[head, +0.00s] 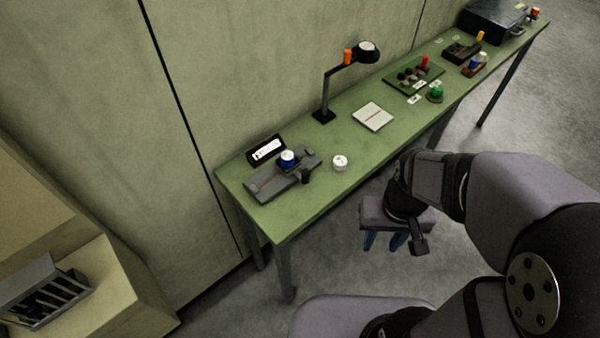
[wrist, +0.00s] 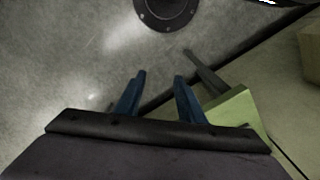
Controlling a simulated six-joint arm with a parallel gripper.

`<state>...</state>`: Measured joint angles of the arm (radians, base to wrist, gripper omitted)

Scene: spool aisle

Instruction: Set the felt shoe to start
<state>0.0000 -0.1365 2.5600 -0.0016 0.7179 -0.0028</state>
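A grey device (head: 268,184) sits at the near left end of the green bench in the head view, carrying a blue spool with a white top (head: 288,158). A small dark knob or post (head: 305,176) stands at its right edge. I cannot make out the felt shoe or any start mark at this size. My gripper (head: 383,248) is off the bench's front edge, to the right of the device and apart from it. In the wrist view my gripper (wrist: 160,76) points at the floor, its blue fingers apart with nothing between them.
The green bench (head: 335,195) also holds a white round piece (head: 340,162), a lamp (head: 325,98), a notepad (head: 372,117), and a dark green tray (head: 412,76). A label display (head: 266,149) stands behind the device. A wall runs behind the bench. Floor in front is open.

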